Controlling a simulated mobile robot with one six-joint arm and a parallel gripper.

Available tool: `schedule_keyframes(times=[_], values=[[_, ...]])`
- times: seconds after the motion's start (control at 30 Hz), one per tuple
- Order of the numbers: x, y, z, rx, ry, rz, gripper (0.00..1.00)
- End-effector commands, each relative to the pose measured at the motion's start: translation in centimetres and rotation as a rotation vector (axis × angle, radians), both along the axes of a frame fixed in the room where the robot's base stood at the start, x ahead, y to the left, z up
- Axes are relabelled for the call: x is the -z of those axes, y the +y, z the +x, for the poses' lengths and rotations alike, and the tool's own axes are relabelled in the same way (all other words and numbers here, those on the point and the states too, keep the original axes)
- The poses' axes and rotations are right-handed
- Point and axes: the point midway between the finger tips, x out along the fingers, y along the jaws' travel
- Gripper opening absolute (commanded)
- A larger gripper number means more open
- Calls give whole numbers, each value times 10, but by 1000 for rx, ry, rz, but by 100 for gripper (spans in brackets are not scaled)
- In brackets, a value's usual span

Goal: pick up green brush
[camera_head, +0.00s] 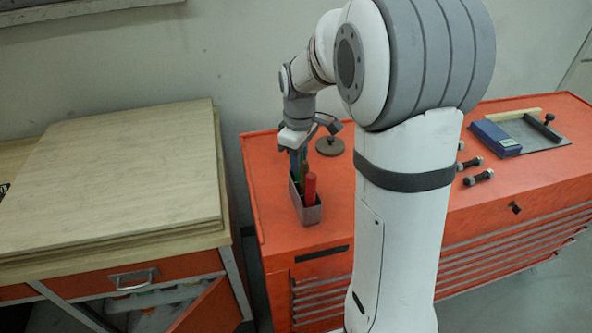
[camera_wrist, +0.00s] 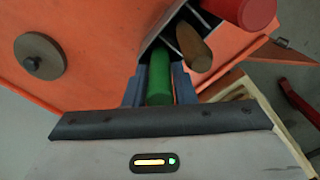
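The green brush (camera_wrist: 159,78) stands handle-up in a small grey holder (camera_head: 309,214) on the red cabinet's top. My gripper (camera_head: 298,158) points down over the back of the holder. In the wrist view, my gripper's blue-grey fingers (camera_wrist: 160,82) lie on both sides of the green handle, with no clear gap between them and it. The brush's lower end is hidden inside the holder.
A red handle (camera_head: 310,188) and a brown wooden handle (camera_wrist: 194,46) stand in the same holder, close to the green one. A round grey disc with a knob (camera_head: 330,146) lies behind. Bolts (camera_head: 478,177) and a blue box (camera_head: 496,138) lie to the right.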

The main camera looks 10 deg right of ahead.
Motion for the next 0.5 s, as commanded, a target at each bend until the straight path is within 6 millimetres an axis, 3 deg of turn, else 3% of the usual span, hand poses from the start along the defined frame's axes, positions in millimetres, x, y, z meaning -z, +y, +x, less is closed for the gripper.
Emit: schedule_keyframes(times=[0.27, 0.5], values=[[0, 0, 0, 1, 0, 0, 1], [-1, -1, 0, 1, 0, 0, 0]])
